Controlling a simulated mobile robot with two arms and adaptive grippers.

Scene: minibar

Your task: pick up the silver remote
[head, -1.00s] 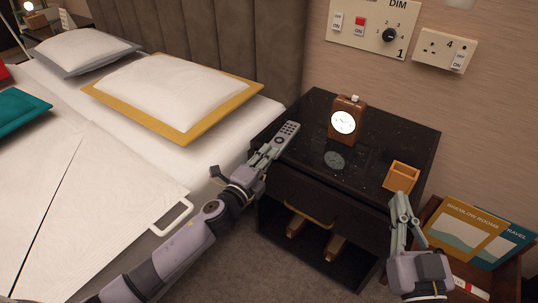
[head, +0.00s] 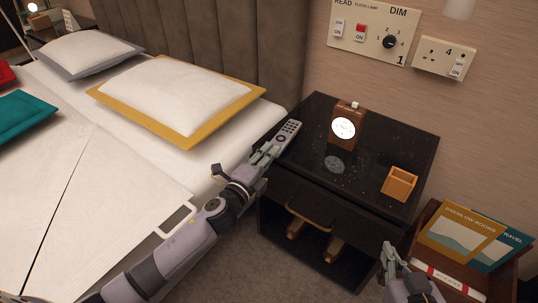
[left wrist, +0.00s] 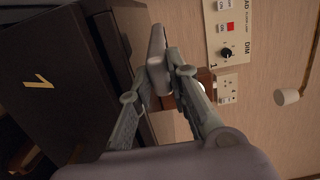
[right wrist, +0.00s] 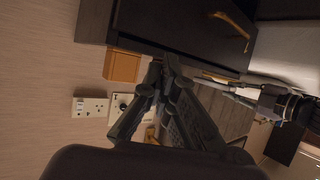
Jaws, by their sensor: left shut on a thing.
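The silver remote (head: 290,130), a slim grey bar with dark buttons, is at the left edge of the dark nightstand (head: 385,160), beside the bed. My left gripper (head: 268,154) is shut on its near end. In the left wrist view the remote (left wrist: 157,58) shows nearly edge-on between the fingertips (left wrist: 158,84). I cannot tell whether it clears the nightstand top. My right gripper (head: 392,264) is low in front of the nightstand's right side, empty, and its fingertips meet in the right wrist view (right wrist: 163,72).
The bed (head: 110,190) fills the left. Switch panels (head: 374,30) are on the wall.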

